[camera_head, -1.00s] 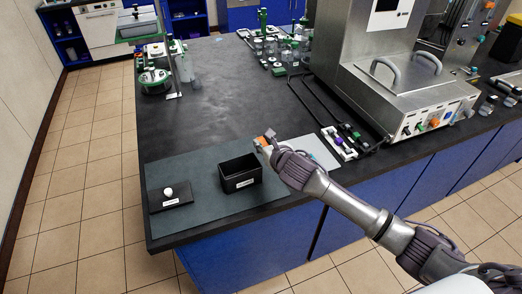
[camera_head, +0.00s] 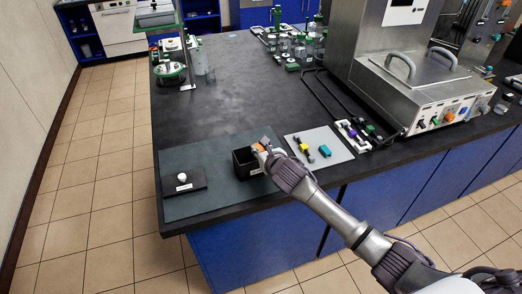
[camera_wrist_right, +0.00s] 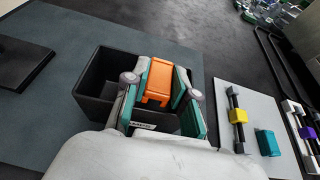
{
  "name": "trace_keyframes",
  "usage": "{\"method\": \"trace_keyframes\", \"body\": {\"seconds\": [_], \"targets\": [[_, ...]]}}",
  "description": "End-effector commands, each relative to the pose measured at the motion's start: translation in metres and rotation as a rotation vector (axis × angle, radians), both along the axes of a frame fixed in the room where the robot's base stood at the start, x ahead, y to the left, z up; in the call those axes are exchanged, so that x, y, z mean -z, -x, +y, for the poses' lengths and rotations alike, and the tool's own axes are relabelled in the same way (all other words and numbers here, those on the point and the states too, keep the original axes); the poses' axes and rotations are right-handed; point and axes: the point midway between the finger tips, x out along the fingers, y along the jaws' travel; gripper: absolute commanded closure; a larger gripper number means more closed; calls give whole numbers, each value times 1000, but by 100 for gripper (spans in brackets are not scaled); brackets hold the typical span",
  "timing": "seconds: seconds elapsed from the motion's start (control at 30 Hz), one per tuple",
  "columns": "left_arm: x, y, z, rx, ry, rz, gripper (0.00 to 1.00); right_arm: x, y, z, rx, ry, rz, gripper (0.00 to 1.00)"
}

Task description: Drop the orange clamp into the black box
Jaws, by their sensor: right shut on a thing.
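The orange clamp (camera_wrist_right: 158,82) is held between the two fingers of my right gripper (camera_wrist_right: 152,95). In the right wrist view it sits over the opening of the black box (camera_wrist_right: 95,78), near the box's right side. In the head view the right gripper (camera_head: 262,148) is at the black box (camera_head: 240,165), with a bit of the orange clamp (camera_head: 257,147) showing. The gripper hides part of the box. I cannot tell exactly how high the clamp is above the rim. My left gripper is not in view.
A black lid with a white knob (camera_head: 183,178) lies left of the box on the grey mat (camera_head: 212,191). A light sheet (camera_head: 340,153) to the right holds a yellow clamp (camera_head: 304,148) and a teal clamp (camera_head: 325,151). A steel machine (camera_head: 415,95) stands at the right.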

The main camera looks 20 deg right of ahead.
Motion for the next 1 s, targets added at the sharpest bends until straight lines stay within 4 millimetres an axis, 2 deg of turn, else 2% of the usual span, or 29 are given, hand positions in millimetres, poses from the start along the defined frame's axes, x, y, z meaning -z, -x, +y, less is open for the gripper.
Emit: {"method": "trace_keyframes", "body": {"seconds": [0.33,0.37,0.53,0.87,1.0], "targets": [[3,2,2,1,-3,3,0,2,0,0,0,0,0,91],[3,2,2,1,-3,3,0,2,0,0,0,0,0,72],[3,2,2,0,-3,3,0,3,0,0,0,0,0,44],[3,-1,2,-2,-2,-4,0,2,1,0,0,1,0,44],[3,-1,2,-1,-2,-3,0,-2,12,-1,-1,3,0,44]]}}
